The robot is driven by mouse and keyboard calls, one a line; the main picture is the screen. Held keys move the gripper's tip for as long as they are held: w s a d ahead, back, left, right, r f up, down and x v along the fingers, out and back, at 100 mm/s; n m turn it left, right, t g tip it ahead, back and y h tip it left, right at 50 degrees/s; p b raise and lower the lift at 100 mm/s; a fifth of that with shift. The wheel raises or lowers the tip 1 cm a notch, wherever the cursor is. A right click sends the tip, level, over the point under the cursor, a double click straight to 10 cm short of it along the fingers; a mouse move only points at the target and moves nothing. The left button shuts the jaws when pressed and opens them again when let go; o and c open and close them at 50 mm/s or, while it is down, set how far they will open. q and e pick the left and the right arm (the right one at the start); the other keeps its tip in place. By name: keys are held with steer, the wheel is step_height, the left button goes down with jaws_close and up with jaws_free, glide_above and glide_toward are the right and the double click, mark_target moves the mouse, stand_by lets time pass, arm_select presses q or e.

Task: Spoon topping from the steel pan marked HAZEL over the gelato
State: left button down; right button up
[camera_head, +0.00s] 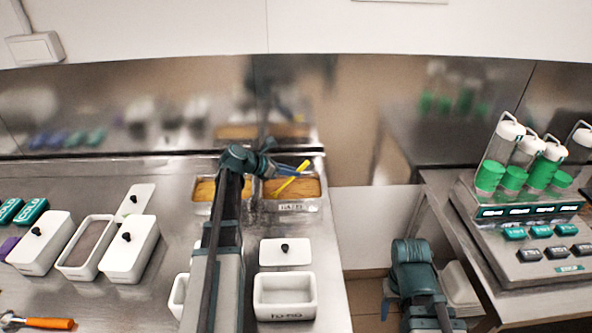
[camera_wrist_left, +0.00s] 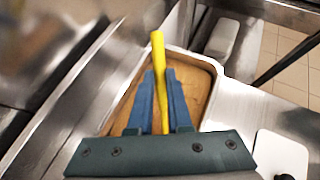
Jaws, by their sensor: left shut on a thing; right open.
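The steel pan marked HAZEL (camera_head: 291,207) stands near the back of the counter and holds tan-brown topping (camera_head: 308,188). My left gripper (camera_head: 288,169) is above this pan and shut on a yellow-handled spoon (camera_head: 293,181). In the left wrist view the yellow handle (camera_wrist_left: 158,45) stands between the blue fingers (camera_wrist_left: 161,80), over the topping; the spoon's bowl cannot be made out. An open white tub (camera_head: 285,297) with a pale inside stands in front. Another open white tub (camera_head: 67,262) holds brown-grey contents. Which is the gelato is unclear. My right gripper (camera_head: 415,290) is open and low at right.
A second steel pan (camera_head: 203,209) stands left of HAZEL, partly behind my left arm. A white lid (camera_head: 285,251) lies between HAZEL and the front tub. Lidded white tubs (camera_head: 130,252) stand left. A gap separates the counter from the right-hand bench with green-based dispensers (camera_head: 512,178).

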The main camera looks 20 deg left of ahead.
mark_target(305, 163)
arm_select(q)
steer(key=shift+s+a, duration=0.35)
steer(key=shift+s, duration=0.2)
steer(key=shift+w+d+g+p, duration=0.15)
steer(key=shift+w+g+p, duration=0.2)
steer(key=shift+p, duration=0.2)
steer(key=shift+w+d+y+p, duration=0.15)
steer(key=shift+w+y+p, duration=0.05)
steer(key=shift+y+p, duration=0.1)
steer(key=r+p, duration=0.3)
steer(key=w+d+r+p, duration=0.1)
steer(key=shift+w+r+p, duration=0.1)
steer(key=shift+r+p, duration=0.15)
steer(key=shift+p, duration=0.1)
steer(key=w+g+p, duration=0.1)
steer(key=p, duration=0.1)
steer(key=w+d+g+y+p, duration=0.1)
steer(key=p, duration=0.1)
steer(key=shift+w+d+r+g+y, duration=0.15)
steer(key=shift+d+r+g+y, duration=0.1)
steer(key=shift+r+y, duration=0.1)
steer(key=shift+w+d+g+y+p, duration=0.25)
steer(key=shift+w+g+p, duration=0.2)
steer(key=shift+p, duration=0.35)
steer(key=shift+s, duration=0.1)
